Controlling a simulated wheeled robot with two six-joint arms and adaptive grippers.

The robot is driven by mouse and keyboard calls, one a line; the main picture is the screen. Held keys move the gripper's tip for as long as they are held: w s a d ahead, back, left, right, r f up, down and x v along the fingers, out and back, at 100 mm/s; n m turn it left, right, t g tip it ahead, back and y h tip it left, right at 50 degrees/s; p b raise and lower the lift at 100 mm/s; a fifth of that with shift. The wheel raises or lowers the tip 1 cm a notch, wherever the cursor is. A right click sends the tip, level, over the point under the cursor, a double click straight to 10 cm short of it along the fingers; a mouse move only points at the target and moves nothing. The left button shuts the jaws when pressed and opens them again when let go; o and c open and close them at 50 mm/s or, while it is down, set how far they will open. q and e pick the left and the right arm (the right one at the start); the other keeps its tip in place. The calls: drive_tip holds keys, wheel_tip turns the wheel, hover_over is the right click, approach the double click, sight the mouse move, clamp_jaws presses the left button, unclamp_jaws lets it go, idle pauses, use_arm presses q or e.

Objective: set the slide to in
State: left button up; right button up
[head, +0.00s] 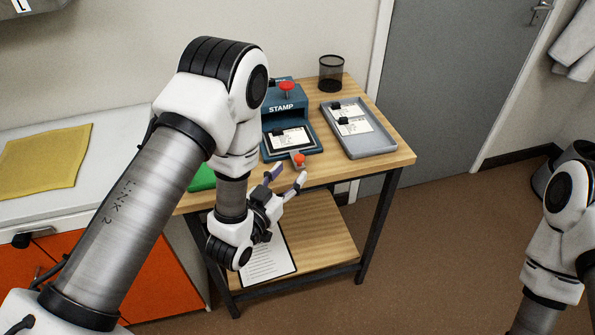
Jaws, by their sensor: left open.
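The teal stamp press (283,101) stands on the wooden table, with a red knob (286,86) on top. Its slide (311,148) reaches out in front of the press body, and a white card with a dark clip (290,141) lies on it. A small red-orange knob (299,159) sits at the slide's front end, near the table's front edge. My left gripper (289,174) is open, with its fingers pointing up toward the slide knob from just in front of it. I cannot tell whether they touch. My right gripper is out of view.
A grey tray (378,145) with cards lies right of the press, and a black mesh cup (331,74) stands behind. A green object (202,178) is partly hidden by my left arm. A clipboard (270,262) lies on the lower shelf.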

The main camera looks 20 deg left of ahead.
sight(295, 154)
use_arm(q)
drive_tip(key=w, duration=0.4)
drive_tip(key=w+d, duration=0.1)
drive_tip(key=w, duration=0.1)
drive_tip(key=shift+r+p, duration=0.15)
drive_tip(key=shift+p, duration=0.15)
drive_tip(key=shift+s, duration=0.1)
clamp_jaws()
drive_tip(key=shift+w+a+b, duration=0.3)
drive_tip(key=shift+w+a, duration=0.3)
drive_tip(key=shift+w, duration=0.25)
drive_tip(key=shift+w+a+b, duration=0.25)
drive_tip(key=shift+w+a, duration=0.3)
drive_tip(key=shift+w, duration=0.25)
unclamp_jaws()
drive_tip(key=shift+s, duration=0.1)
drive_tip(key=s+a, duration=0.2)
drive_tip(key=s, duration=0.9)
drive_tip(key=shift+s, duration=0.35)
